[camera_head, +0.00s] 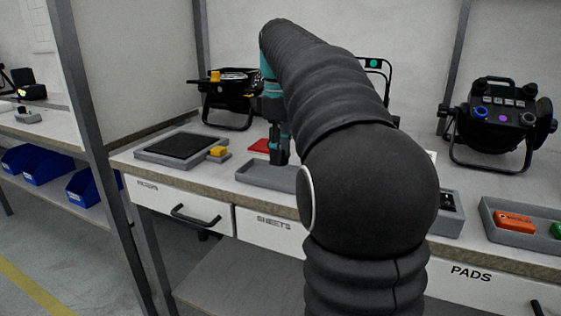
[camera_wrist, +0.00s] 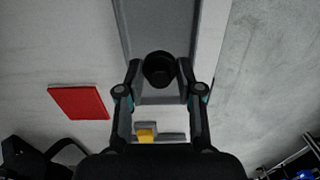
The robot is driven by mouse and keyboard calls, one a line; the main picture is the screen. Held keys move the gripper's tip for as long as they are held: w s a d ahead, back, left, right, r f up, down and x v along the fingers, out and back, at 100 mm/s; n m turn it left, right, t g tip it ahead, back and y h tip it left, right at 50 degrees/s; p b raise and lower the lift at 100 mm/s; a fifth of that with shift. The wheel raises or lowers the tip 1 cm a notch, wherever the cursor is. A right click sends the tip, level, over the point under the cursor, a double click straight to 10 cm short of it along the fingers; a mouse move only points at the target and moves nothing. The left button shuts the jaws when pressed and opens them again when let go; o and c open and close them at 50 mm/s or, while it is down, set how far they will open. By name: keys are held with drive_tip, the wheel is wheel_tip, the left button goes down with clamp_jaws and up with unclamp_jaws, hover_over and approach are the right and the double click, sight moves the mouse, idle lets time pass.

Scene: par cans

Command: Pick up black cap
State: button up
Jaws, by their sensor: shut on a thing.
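The black cap (camera_wrist: 160,68) is a dark round piece between my fingertips in the wrist view. My gripper (camera_wrist: 159,72) is shut on it, with one finger on each side. The grey tray (camera_wrist: 155,25) lies beneath the cap in that view. In the head view my gripper (camera_head: 279,157) points down over the grey tray (camera_head: 262,181) on the bench. The cap cannot be made out there. My arm hides part of the tray and bench.
A red flat piece (camera_wrist: 79,102) lies beside the tray. A black mat in a grey frame (camera_head: 182,146) and a yellow block (camera_head: 218,151) are to the left. Par cans (camera_head: 500,115) stand behind. A tray at right holds an orange piece (camera_head: 514,222).

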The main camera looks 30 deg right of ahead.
drive_tip(key=s+d+r, duration=0.7)
drive_tip(key=s, duration=0.2)
drive_tip(key=shift+s+p, duration=0.25)
drive_tip(key=shift+p, duration=0.1)
